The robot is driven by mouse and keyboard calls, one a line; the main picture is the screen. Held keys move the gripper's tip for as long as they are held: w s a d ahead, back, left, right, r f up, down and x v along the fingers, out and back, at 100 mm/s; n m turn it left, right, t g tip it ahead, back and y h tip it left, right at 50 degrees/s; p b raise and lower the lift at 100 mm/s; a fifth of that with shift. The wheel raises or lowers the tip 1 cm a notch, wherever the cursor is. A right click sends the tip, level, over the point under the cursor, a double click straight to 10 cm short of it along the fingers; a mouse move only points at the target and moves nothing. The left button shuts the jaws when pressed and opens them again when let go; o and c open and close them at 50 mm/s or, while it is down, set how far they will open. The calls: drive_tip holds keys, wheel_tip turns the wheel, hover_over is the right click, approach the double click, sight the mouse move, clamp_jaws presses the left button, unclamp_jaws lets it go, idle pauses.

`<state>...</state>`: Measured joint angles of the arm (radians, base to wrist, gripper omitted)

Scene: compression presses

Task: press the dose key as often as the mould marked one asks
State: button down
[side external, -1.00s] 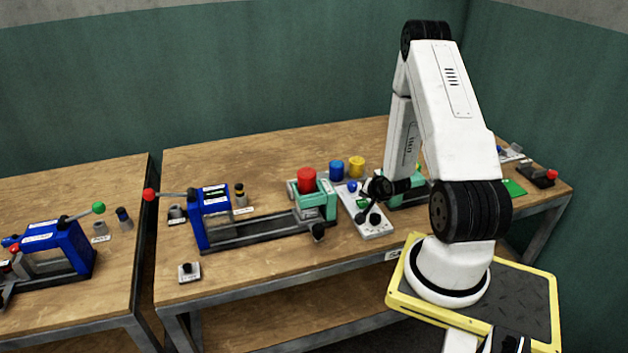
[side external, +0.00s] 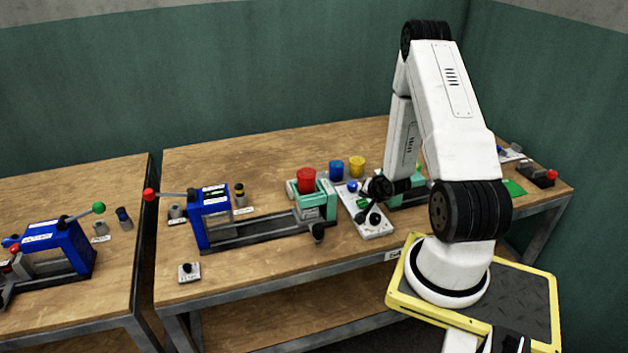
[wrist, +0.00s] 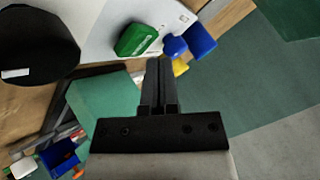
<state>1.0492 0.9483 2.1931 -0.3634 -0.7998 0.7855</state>
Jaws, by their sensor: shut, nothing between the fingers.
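A white panel (side external: 376,231) with dark knobs and small coloured parts lies near the middle of the right bench. My gripper (side external: 364,188) is over its far part. In the wrist view my gripper (wrist: 158,62) has its fingers closed together with nothing between them. Their tips point toward a green key-like part (wrist: 136,40) and a blue part (wrist: 174,46) by the panel (wrist: 95,22). I cannot tell whether they touch. The panel lettering is unreadable, so I cannot tell which part is the dose key. No mould can be read as marked one.
A blue and teal press (side external: 212,215) with a red cylinder (side external: 307,179) stands left of the panel. Blue (side external: 336,170) and yellow (side external: 357,166) cylinders stand behind. A small white box with a black knob (side external: 188,272) sits at front left.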

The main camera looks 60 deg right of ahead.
sight(363, 204)
drive_tip(key=shift+f, duration=0.25)
idle(0.4)
drive_tip(key=shift+f, duration=0.2)
drive_tip(key=shift+f, duration=0.5)
idle(1.1)
drive_tip(key=shift+r, duration=0.95)
drive_tip(key=shift+r, duration=0.1)
drive_tip(key=shift+r, duration=2.4)
